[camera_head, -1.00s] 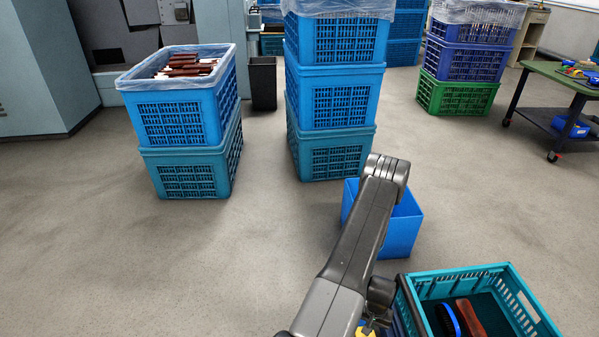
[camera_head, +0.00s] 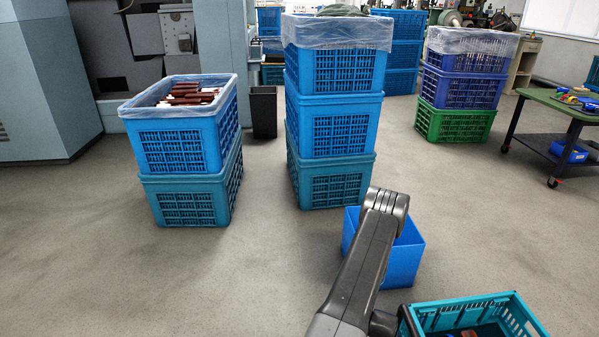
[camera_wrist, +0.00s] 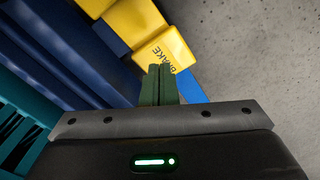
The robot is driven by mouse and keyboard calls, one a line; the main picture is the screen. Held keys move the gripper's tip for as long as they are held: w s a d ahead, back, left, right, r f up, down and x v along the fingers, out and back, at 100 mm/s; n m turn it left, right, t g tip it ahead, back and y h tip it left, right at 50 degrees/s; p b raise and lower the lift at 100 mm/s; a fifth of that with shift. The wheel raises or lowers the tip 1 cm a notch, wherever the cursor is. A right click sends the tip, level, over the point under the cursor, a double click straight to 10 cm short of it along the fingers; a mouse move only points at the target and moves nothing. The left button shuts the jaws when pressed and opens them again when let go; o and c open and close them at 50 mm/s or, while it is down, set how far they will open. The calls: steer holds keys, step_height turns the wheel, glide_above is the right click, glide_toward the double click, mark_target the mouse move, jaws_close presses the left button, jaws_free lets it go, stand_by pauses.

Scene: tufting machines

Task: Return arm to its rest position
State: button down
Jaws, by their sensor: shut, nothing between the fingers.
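My arm (camera_head: 362,262) reaches up from the bottom of the head view, its elbow near the open blue bin (camera_head: 406,258) on the floor. My gripper is out of the head view. In the wrist view my gripper (camera_wrist: 158,72) has its green fingers together, with nothing between them. The fingertips show in front of a yellow part with black lettering (camera_wrist: 165,48); I cannot tell whether they touch it. Dark blue surfaces (camera_wrist: 60,45) lie to the left of it.
A teal crate (camera_head: 468,312) stands at the lower right, close to my arm. Stacked crates (camera_head: 334,128) stand ahead, and a stack holding brown pieces (camera_head: 178,150) is further left. A green-topped table (camera_head: 560,101) is at the right. The floor (camera_head: 180,285) at the lower left is clear.

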step_height(320, 180, down, 4)
steer(key=shift+r+b, duration=0.2)
steer(key=shift+b, duration=0.45)
steer(key=shift+r, duration=0.2)
